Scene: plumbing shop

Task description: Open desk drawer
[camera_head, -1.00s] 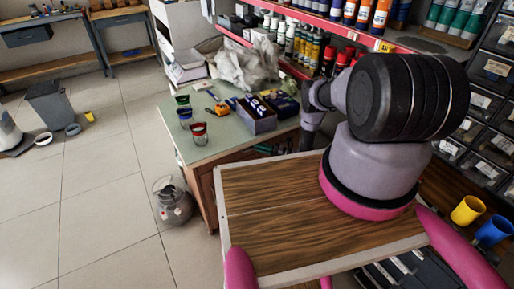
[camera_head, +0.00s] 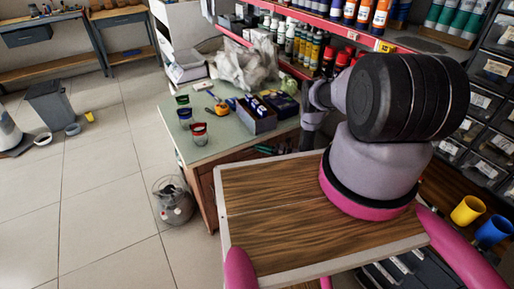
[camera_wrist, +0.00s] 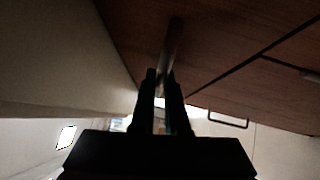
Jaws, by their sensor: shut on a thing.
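The desk (camera_head: 232,150) has a green top and a brown wooden body in the head view. Its drawer front is hidden there behind the wooden board and my arm. In the wrist view a brown wooden front (camera_wrist: 225,45) fills the upper right, with a dark seam across it. A bar-like handle (camera_wrist: 173,42) runs along this front. My gripper (camera_wrist: 163,82) is shut on this handle, its two dark fingers close together. I cannot see any clear gap showing the drawer pulled out.
Cups (camera_head: 198,133), a blue box (camera_head: 255,115) and a plastic bag (camera_head: 246,66) stand on the desk. Stocked shelves rise behind. The tiled floor to the left is mostly clear, with a grey bin (camera_head: 50,106).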

